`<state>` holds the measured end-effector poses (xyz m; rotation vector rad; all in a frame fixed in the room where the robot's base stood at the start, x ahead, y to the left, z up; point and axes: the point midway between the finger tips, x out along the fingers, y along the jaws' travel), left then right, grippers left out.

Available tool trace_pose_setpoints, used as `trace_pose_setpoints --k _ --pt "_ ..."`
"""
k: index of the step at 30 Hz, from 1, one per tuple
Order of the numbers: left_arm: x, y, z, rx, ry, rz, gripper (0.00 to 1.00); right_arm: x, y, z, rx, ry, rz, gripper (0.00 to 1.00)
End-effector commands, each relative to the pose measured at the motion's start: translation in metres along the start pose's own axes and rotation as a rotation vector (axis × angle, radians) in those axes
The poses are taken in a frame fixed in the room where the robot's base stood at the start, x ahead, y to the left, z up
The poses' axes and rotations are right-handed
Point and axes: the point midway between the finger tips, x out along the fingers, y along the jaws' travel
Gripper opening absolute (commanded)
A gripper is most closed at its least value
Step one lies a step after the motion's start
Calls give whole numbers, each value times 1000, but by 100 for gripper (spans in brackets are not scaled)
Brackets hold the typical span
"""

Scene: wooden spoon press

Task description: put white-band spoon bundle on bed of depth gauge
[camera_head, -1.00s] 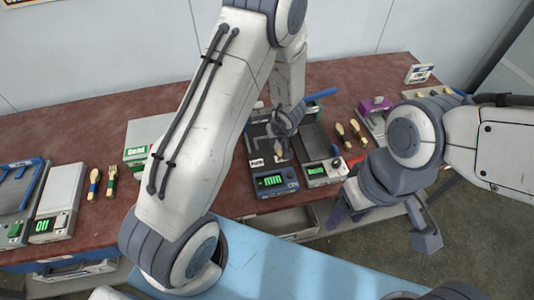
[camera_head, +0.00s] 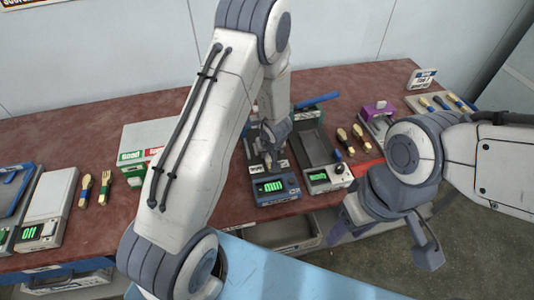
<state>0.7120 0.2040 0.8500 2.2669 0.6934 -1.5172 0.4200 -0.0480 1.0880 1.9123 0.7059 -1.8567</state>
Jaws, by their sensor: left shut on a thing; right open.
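A dark blue device with a green display (camera_head: 270,187), which looks like the depth gauge, stands at the middle of the bench. My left gripper (camera_head: 269,155) points down over its bed and is shut on a small pale thing, likely the white-band spoon bundle. The gripper and arm mostly hide it. I cannot tell whether it touches the bed. My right gripper (camera_head: 384,238) is open and empty in front of the bench, at the right.
A grey device with a green display (camera_head: 320,177) stands close right of the gauge. Spoons (camera_head: 347,141) lie right of it, near a purple-topped device (camera_head: 377,109). Spoon and fork (camera_head: 105,187) lie at left, beside a white scale (camera_head: 48,208). An open drawer (camera_head: 285,232) juts out below.

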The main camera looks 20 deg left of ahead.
Motion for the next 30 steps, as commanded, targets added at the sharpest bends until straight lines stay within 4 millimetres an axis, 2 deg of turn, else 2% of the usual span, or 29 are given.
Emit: trace_pose_setpoints --k 1,2,3,14,17,24,30 --pt "1 0 0 0 0 0 30 0 0 0 0 0 0 50" --pt "0 0 0 0 0 0 41 0 0 0 0 0 0 50" --pt "0 0 0 0 0 0 48 0 0 0 0 0 0 50" --pt "-4 0 -2 -1 1 0 48 -4 0 0 0 0 0 50" --pt "-17 0 -3 -1 1 1 48 -9 -1 0 0 0 0 50" --pt "-70 1 -4 -1 2 2 48 -34 -2 -2 0 0 0 50" --pt "-107 0 -3 0 1 1 48 -53 -4 -3 1 0 0 50"
